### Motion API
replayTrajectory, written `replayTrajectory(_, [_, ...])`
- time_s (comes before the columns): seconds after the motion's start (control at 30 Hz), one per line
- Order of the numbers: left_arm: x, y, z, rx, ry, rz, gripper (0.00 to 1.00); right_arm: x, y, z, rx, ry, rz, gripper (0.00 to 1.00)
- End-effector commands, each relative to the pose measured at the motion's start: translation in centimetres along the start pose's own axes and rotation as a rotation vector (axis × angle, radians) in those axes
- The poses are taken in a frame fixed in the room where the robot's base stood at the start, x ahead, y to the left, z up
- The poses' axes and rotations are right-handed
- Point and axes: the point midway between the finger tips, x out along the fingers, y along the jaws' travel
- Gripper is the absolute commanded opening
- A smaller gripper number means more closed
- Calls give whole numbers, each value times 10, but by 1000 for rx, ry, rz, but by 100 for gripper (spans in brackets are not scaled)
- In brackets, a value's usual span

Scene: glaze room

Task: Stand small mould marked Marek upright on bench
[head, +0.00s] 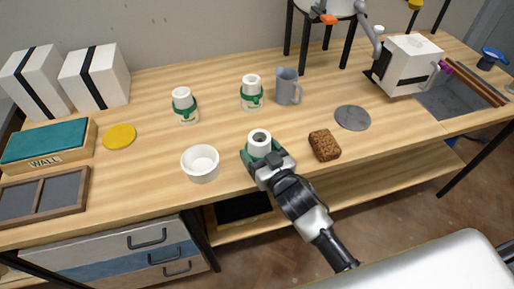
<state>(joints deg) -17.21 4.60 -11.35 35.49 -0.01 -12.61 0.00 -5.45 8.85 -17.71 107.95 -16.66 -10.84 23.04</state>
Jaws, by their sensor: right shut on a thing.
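A small white mould with a green band (259,141) is in my right gripper (267,158), near the bench's front edge. Its dark top opening faces up toward the camera; the gripper hides its lower part, so I cannot tell whether it touches the bench (225,130). Two similar white moulds with green bands stand upright further back, one at the left (184,105) and one near the middle (251,93). The writing on all three is too small to read. My left gripper is not in view.
A white bowl (200,164) stands left of my right gripper, and a brown sponge (324,145) lies to its right. A grey mug (288,87), a grey disc (352,118) and a yellow disc (119,136) are further off. The bench between the moulds and bowl is clear.

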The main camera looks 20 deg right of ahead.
Motion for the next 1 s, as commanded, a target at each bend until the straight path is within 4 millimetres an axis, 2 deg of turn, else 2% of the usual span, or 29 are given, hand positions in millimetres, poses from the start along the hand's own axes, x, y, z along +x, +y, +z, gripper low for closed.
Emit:
replayTrajectory(0.1, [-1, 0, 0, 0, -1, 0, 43, 15, 0, -3, 1, 5, 0, 40])
replayTrajectory(0.2, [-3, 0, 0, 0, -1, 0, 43, 12, 0, 4, 1, 2, -1, 40])
replayTrajectory(0.53, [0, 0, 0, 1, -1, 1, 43, 12, 0, 8, 1, 3, -1, 40])
replayTrajectory(0.57, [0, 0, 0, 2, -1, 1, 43, 12, 0, 9, 1, -1, 0, 76])
replayTrajectory(0.7, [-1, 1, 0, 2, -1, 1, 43, 12, 0, 9, 1, -1, 0, 98])
replayTrajectory(1.0, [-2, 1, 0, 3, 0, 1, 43, 12, 0, 7, 0, 0, -1, 99])
